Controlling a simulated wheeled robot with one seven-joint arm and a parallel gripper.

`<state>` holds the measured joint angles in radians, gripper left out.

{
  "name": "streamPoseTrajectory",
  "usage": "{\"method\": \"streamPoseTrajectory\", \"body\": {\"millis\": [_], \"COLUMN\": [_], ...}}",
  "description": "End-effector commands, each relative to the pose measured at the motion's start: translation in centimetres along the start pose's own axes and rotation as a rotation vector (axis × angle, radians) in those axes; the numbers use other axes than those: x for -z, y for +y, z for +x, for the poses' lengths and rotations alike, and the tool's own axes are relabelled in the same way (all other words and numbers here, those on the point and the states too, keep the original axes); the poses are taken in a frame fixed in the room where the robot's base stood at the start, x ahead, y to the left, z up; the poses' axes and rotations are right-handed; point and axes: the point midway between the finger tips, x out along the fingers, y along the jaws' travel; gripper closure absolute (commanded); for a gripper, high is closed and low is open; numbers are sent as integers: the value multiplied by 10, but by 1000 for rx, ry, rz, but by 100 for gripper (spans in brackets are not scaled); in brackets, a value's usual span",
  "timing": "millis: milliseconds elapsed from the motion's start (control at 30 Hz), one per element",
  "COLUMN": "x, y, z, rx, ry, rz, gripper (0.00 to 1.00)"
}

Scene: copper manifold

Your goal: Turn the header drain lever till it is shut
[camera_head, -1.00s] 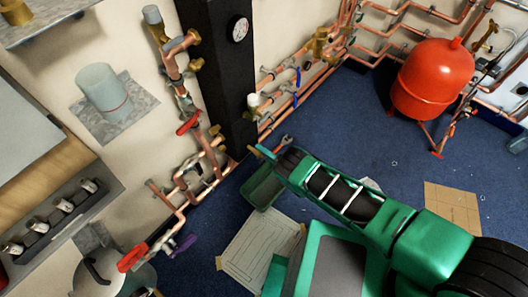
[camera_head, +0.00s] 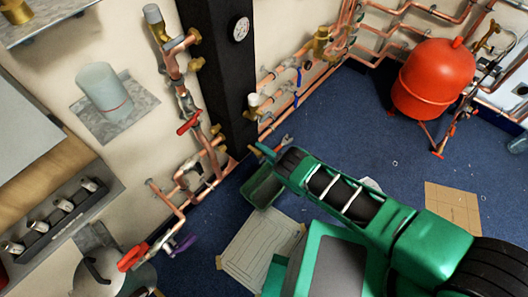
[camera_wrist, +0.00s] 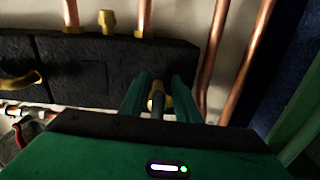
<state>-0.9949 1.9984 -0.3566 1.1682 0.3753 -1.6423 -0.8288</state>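My gripper (camera_wrist: 160,82) shows in the wrist view with its two green fingers pointing away, spaced apart. A dark, narrow lever-like piece (camera_wrist: 157,102) with a brass part behind it stands between the fingers. I see gaps beside it, so the fingers do not look closed on it. I cannot tell for sure that this is the header drain lever, or how far it is turned. In the head view, my gripper (camera_head: 263,151) reaches left, low by the foot of the black column (camera_head: 218,75); the piece between its fingers cannot be made out there.
A black block (camera_wrist: 85,65) with a brass-coloured handle (camera_wrist: 22,81) and copper pipes (camera_wrist: 232,50) lies ahead in the wrist view. In the head view, red levers (camera_head: 188,123), a purple lever (camera_head: 183,245) and a green tray (camera_head: 262,187) are nearby.

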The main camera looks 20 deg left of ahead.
Motion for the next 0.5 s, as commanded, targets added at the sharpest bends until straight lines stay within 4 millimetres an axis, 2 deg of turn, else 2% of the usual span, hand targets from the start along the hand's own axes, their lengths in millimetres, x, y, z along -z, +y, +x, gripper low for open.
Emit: {"method": "streamPoseTrajectory", "body": {"millis": [133,267,500], "x": [-1,-1,0], "y": [-1,-1,-2], "z": [-4,-18,-63], "rx": [2,3,4], "ry": [-1,-2,-3], "rz": [-1,-1,1], "gripper": [71,71,71]}}
